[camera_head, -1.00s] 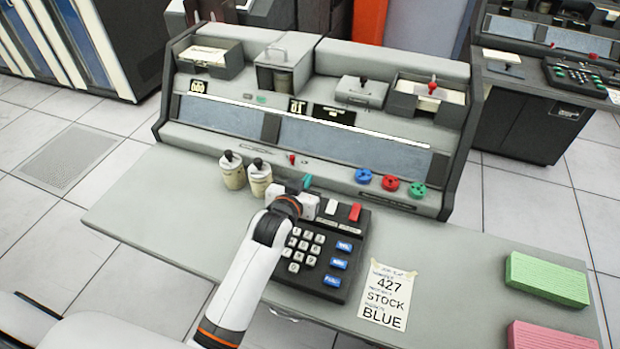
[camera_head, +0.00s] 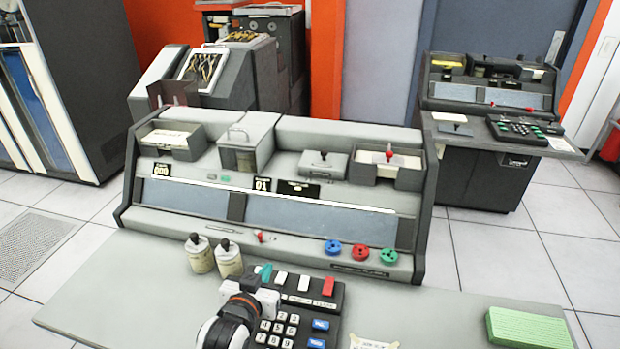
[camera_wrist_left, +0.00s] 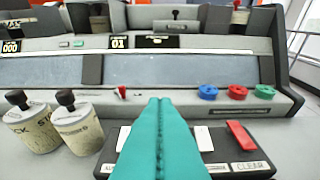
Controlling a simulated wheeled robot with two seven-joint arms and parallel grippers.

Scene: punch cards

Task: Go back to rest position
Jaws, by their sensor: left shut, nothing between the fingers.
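My left gripper (camera_head: 264,274) is over the upper left part of the black keypad (camera_head: 300,318) on the desk. Its teal fingers are shut together with nothing between them. They also show in the left wrist view (camera_wrist_left: 158,140), pointing toward the console. I cannot tell whether the fingertips touch anything. The keypad has white number keys, blue keys and a red key (camera_wrist_left: 242,135). My right gripper is out of view.
The grey punch machine (camera_head: 270,207) stands behind the keypad. Two cream stamps (camera_head: 214,258) with dark knobs stand left of the gripper. A green card stack (camera_head: 528,328) lies at the right. A note (camera_head: 372,342) is cut off at the bottom. The left desk area is clear.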

